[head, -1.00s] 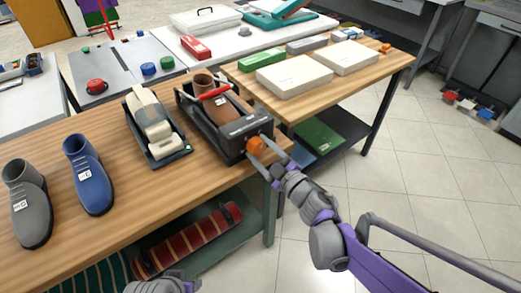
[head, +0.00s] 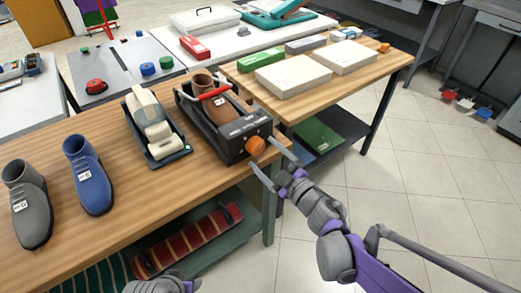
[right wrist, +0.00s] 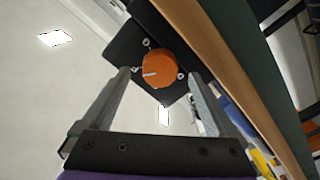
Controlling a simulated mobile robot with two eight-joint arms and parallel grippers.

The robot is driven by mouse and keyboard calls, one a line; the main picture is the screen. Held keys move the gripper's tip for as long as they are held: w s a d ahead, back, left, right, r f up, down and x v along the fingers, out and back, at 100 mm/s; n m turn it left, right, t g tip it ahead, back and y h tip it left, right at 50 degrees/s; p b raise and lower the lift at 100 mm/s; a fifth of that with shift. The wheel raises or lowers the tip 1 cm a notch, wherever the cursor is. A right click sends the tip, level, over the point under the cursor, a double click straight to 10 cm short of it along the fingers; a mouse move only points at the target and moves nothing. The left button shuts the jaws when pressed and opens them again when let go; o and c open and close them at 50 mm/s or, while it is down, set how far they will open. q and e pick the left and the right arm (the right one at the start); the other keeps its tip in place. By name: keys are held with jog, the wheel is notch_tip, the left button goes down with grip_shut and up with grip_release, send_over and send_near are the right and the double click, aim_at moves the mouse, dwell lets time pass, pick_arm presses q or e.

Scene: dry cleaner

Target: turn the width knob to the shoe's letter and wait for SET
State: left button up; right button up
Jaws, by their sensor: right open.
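The brown shoe (head: 219,108) sits in a dark stretcher machine (head: 226,150) near the bench's right end, under a red-handled bar (head: 214,91). Its white tag is too small to read. The orange width knob (head: 256,145) is on the machine's front face. In the right wrist view the knob (right wrist: 160,70) shows a pale pointer line toward the left. My right gripper (head: 264,155) is open just in front of the knob, one finger to each side, with visible gaps and nothing held. No SET sign is legible.
A second device with a cream form (head: 154,121) stands left of the machine. Blue (head: 89,176) and grey (head: 27,205) shoes with tags stand farther left. A side table with white boxes (head: 293,75) is behind.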

jog(key=v, duration=0.8)
jog(key=shift+p, duration=0.4)
